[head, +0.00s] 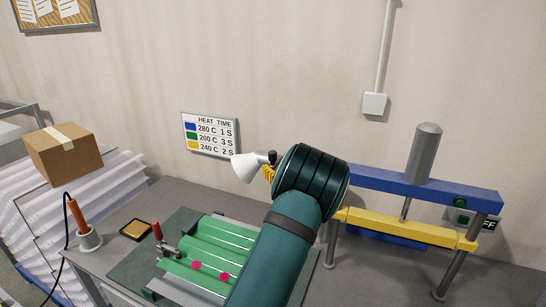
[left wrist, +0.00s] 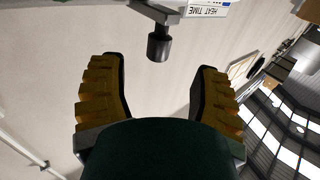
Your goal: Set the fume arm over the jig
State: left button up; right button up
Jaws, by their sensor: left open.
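The fume arm's white cone hood (head: 246,167) shows in the head view left of my dark green wrist, with a dark knob (head: 272,157) beside it. My left gripper (head: 268,174) is mostly hidden behind that wrist; only some yellow finger shows, close to the knob. In the left wrist view, the yellow fingers (left wrist: 160,67) are wide apart and empty. A dark cylindrical knob (left wrist: 158,46) lies ahead, near the line between the fingertips. The jig (head: 172,290) holds a green corrugated sheet (head: 232,234) on the bench, partly hidden by my arm. My right gripper is not in view.
A soldering-type iron (head: 79,215) stands in a holder at the left, near a small tray (head: 135,230). A blue and yellow press frame (head: 420,189) stands right. A heat-time chart (head: 210,134) hangs on the wall. A cardboard box (head: 64,156) sits on stacked sheets.

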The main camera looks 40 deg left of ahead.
aim_at(274, 159)
pick_arm(q)
jog(key=p+x, duration=0.1)
jog(key=x, duration=0.7)
jog(key=shift+w, duration=0.1)
grip_shut()
jog(key=shift+d, duration=0.1)
